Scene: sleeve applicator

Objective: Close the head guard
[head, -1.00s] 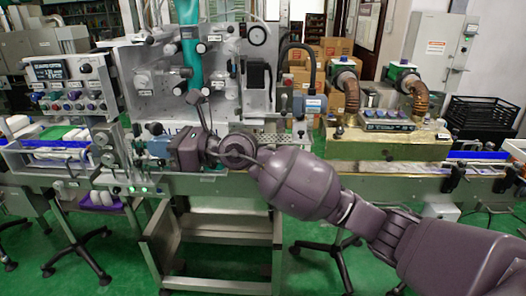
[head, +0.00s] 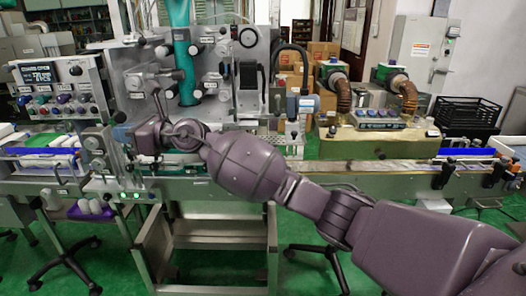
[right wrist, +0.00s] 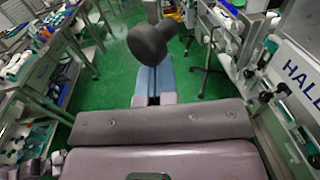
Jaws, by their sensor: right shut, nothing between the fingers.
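The labelling head (head: 200,75) stands at the middle left of the head view, with a clear, hard-to-see panel at its left front that looks like the head guard (head: 118,85). A black knob (right wrist: 152,42) looms large in the right wrist view, just in front of and above my right fingers. My right gripper (head: 122,136) reaches in from the right, low at the guard's front; its blue fingers (right wrist: 153,84) are together and empty. I cannot tell whether they touch the knob or guard. How far the guard stands open is unclear. My left gripper is out of view.
A control box with a display (head: 40,74) stands at the left. Rollers (head: 95,145) and a lit button panel lie close to my fingers. A conveyor (head: 400,168) and brown-hosed unit (head: 375,140) stand at the right. Green floor (right wrist: 115,70) lies below.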

